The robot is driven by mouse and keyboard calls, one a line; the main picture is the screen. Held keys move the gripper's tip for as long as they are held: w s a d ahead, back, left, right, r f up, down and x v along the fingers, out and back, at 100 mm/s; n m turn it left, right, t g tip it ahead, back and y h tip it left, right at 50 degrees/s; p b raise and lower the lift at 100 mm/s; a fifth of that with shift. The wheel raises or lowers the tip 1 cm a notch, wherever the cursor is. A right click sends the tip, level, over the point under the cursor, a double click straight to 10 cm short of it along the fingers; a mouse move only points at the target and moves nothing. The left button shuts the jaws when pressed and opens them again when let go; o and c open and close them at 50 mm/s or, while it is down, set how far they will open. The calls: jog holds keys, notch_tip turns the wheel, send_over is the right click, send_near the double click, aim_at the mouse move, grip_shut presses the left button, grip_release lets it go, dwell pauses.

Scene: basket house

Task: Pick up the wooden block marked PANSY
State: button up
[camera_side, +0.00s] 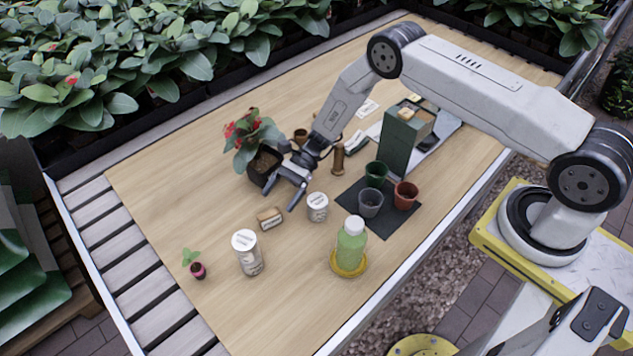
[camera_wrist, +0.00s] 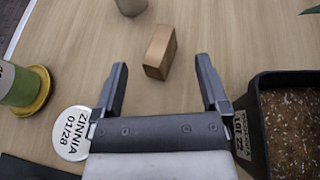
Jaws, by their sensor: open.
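A small wooden block (camera_side: 270,217) lies on the wooden table, with a pale label on the side facing the side camera; I cannot read the label. In the wrist view the block (camera_wrist: 160,52) shows just beyond and between the fingertips, its bare faces towards me. My gripper (camera_side: 284,196) is open and empty above the table, behind the block in the side view. In the wrist view its two fingers (camera_wrist: 162,66) are spread wide and apart from the block.
A potted red-flowered plant (camera_side: 262,165) stands close beside my gripper. A white-lidded jar (camera_side: 317,207) is near its other side; the wrist view shows a lid marked ZINNIA (camera_wrist: 73,133). Another jar (camera_side: 247,255), a seedling (camera_side: 197,269) and a green bottle (camera_side: 350,243) stand around.

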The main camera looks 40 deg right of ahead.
aim_at(269, 212)
jog(key=shift+x, duration=2.65)
grip_shut()
